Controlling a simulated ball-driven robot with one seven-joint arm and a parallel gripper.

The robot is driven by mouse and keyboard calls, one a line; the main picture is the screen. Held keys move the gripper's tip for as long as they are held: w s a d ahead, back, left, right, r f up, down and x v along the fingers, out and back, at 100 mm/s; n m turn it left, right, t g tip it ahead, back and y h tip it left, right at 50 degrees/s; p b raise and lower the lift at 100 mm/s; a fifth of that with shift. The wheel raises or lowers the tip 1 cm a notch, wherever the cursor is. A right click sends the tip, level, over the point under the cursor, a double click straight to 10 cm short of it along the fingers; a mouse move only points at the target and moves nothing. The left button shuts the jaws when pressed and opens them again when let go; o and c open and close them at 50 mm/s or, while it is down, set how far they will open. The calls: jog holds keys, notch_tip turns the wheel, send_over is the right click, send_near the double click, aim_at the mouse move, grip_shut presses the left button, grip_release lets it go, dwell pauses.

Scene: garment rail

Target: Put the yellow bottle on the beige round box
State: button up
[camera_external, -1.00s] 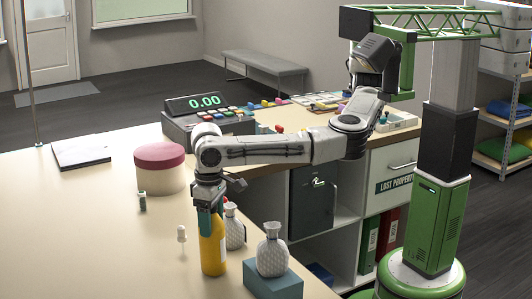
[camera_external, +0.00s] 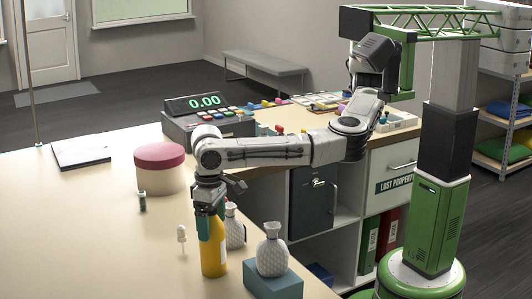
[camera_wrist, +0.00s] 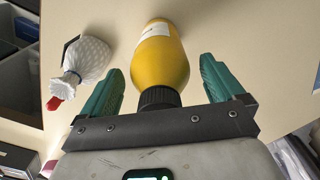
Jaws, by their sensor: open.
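The yellow bottle (camera_external: 213,256) stands upright on the counter near its front, with a pale label and a dark cap that shows in the wrist view. My gripper (camera_external: 210,226) is above it, pointing down, with its teal fingers around the bottle's upper part. In the wrist view the bottle (camera_wrist: 161,60) lies between the two open fingers of my gripper (camera_wrist: 162,84), with a gap on each side. The beige round box (camera_external: 160,178) with a dark pink lid stands farther back to the left; its lid top is bare.
A small white figure (camera_external: 181,234) and a small dark item (camera_external: 142,201) stand left. A cash register (camera_external: 205,118) is behind.

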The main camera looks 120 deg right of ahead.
jog(key=shift+f+b, duration=0.2)
jog(key=shift+b, duration=0.4)
jog(key=r, duration=0.3)
jog(key=r+b, duration=0.1)
jog(key=r, duration=0.6)
jog(key=shift+w+a+b, duration=0.15)
jog(key=shift+a+b, duration=0.1)
jog(key=shift+b, duration=0.05)
jog(key=shift+o, duration=0.5)
jog(key=shift+r, duration=0.6)
